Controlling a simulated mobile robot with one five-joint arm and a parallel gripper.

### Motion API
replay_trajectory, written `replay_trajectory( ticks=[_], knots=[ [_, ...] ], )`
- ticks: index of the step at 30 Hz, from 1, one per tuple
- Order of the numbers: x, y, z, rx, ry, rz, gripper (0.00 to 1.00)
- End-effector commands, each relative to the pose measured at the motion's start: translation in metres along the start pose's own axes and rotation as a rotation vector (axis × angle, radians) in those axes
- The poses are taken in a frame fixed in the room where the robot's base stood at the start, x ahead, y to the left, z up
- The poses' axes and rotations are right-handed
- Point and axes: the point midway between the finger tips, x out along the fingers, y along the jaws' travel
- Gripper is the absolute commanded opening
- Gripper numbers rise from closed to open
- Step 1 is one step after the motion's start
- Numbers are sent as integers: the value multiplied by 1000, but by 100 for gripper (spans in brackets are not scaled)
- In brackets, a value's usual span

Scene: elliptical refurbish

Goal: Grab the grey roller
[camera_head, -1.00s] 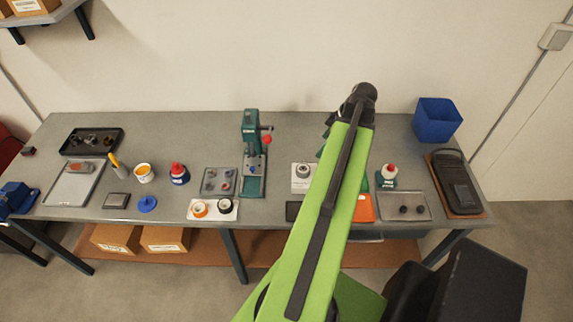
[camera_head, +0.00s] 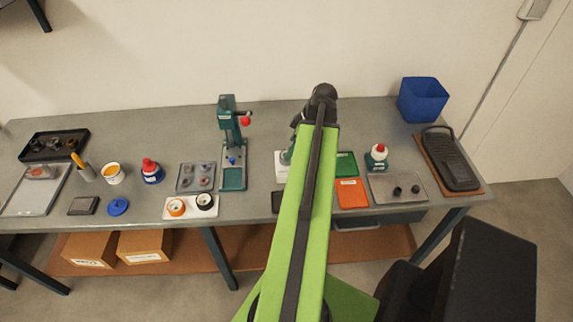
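I cannot tell for certain which thing is the grey roller. Two small dark round pieces (camera_head: 406,190) sit on a grey tray (camera_head: 381,180) at the right of the bench. Several small grey and reddish round parts (camera_head: 204,181) sit on another tray (camera_head: 185,187) left of the green press. A white block (camera_head: 280,160) is mostly hidden behind my green arm; the grey round piece seen on it earlier is not clear now. My arm reaches up over the middle of the bench. My gripper cannot be made out.
The grey bench (camera_head: 265,113) runs across the view. A green press (camera_head: 232,150) stands left of my arm. A blue bin (camera_head: 422,98) and a black case (camera_head: 452,162) are at the right. Orange (camera_head: 351,194) and green (camera_head: 346,164) pads lie right of my arm.

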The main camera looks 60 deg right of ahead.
Motion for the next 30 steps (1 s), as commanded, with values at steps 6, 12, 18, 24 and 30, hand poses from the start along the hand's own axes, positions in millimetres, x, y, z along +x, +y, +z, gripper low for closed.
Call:
replay_trajectory(
  ticks=[6, 12, 18, 24, 30],
  knots=[
    [23, -1, 4, -1, 0, 0, 77],
    [53, -1, 5, -1, 0, 0, 77],
    [50, -1, 2, -1, 0, 0, 77],
    [50, -2, 2, -1, 0, 0, 55],
    [50, -2, 2, -1, 0, 0, 29]
  ],
)
